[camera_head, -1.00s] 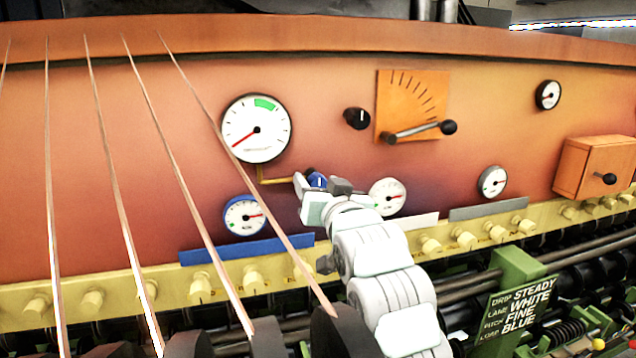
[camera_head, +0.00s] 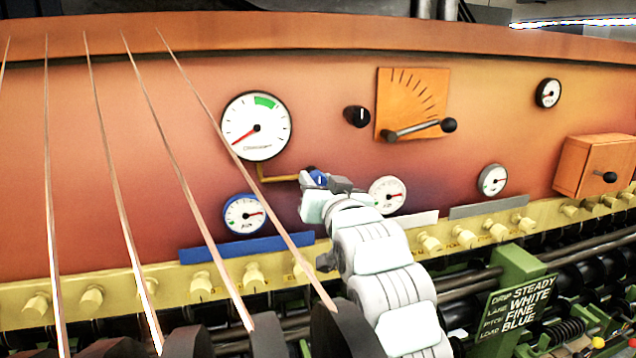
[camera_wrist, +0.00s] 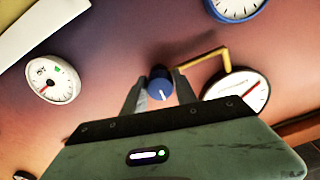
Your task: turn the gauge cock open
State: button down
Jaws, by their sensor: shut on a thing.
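The gauge cock is a blue round knob (camera_head: 317,178) with a white line, at the end of a brass pipe (camera_head: 275,179) below a large white gauge (camera_head: 257,126). The gauge's red needle points to the lower left, away from the green band at its top. My gripper (camera_head: 315,184) is at the knob and partly hides it. In the wrist view the knob (camera_wrist: 160,87) sits between my two fingers (camera_wrist: 159,92), which are shut on it. Its white line runs nearly along the fingers there, slightly tilted.
A small gauge (camera_head: 244,215) lies left of my gripper and another (camera_head: 387,195) close on its right. A black knob (camera_head: 357,117) and an orange lever plate (camera_head: 412,92) are above right. Copper strands (camera_head: 192,218) slant past on the left. A yellow rail with pegs (camera_head: 92,297) runs below.

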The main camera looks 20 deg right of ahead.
jog(key=shift+f+b, duration=0.1)
jog(key=shift+b, duration=0.35)
jog(key=m+b, duration=0.3)
jog(key=b, duration=0.1)
jog(key=shift+f, duration=0.15)
jog(key=m+b, duration=0.5)
jog(key=shift+m, duration=0.3)
jog(key=m, duration=0.2)
jog(key=m+b, duration=0.1)
jog(key=m, duration=0.1)
jog(key=shift+r, duration=0.3)
jog(key=m, duration=0.5)
jog(key=shift+p, duration=0.4)
jog(key=shift+f, duration=0.1)
jog(key=c, duration=1)
grip_release()
jog(key=shift+o, duration=0.2)
